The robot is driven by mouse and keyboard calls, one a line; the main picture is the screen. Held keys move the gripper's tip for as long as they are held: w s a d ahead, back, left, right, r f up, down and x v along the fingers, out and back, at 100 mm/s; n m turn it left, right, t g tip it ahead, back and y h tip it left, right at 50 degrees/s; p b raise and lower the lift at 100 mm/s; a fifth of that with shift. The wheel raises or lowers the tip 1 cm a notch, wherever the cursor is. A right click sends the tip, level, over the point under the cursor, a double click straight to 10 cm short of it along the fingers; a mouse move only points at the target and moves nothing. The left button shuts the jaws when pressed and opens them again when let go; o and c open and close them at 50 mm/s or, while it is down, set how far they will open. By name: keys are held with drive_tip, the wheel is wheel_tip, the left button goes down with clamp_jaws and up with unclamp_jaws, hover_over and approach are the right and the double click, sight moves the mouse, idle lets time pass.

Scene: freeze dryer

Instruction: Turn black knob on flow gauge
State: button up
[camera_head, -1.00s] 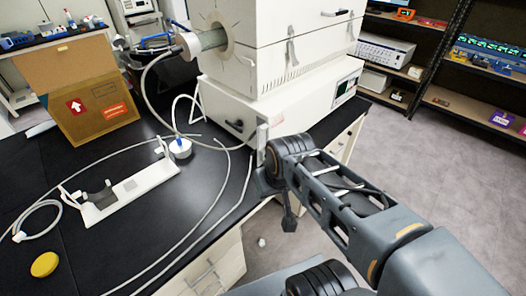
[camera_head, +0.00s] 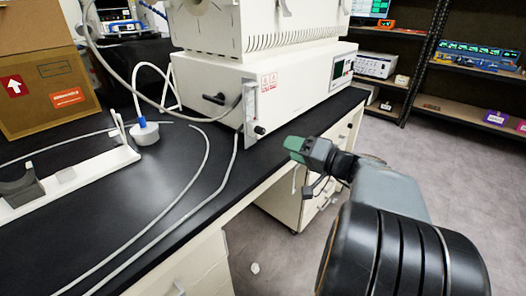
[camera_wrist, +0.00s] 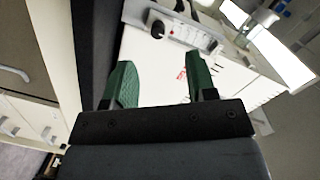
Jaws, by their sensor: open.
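The flow gauge (camera_head: 250,103) is a narrow upright panel on the front of the white machine, at its left corner. Its black knob (camera_head: 259,130) sits at the bottom of the panel. In the wrist view the gauge (camera_wrist: 196,34) lies sideways near the top, with the black knob (camera_wrist: 158,29) at its left end. My gripper (camera_head: 294,144) has green fingers and is to the right of the knob, apart from it. In the wrist view my gripper (camera_wrist: 161,72) is open and empty, and the knob shows beyond the gap between the fingertips.
The white machine (camera_head: 290,85) stands on the black bench (camera_head: 165,185). A black handle (camera_head: 213,98) is left of the gauge. Grey tubes (camera_head: 200,170) run over the bench. A cardboard box (camera_head: 45,95) is at the left. Floor (camera_head: 440,190) is clear at the right.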

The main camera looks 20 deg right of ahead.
sight(264, 132)
drive_tip(key=shift+t, duration=0.6)
drive_tip(key=x, duration=0.4)
drive_tip(key=d+b+x, duration=0.1)
drive_tip(key=x, duration=0.3)
drive_tip(key=w+d+x, duration=0.1)
drive_tip(key=x, duration=0.3)
drive_tip(key=shift+w+a+f+b, duration=0.15)
drive_tip(key=shift+w+f+b, duration=0.15)
drive_tip(key=shift+b, duration=0.1)
drive_tip(key=shift+h, duration=0.3)
drive_tip(key=shift+c, duration=0.5)
drive_tip(key=c, duration=0.8)
drive_tip(key=shift+m, duration=0.3)
drive_tip(key=shift+c, duration=0.2)
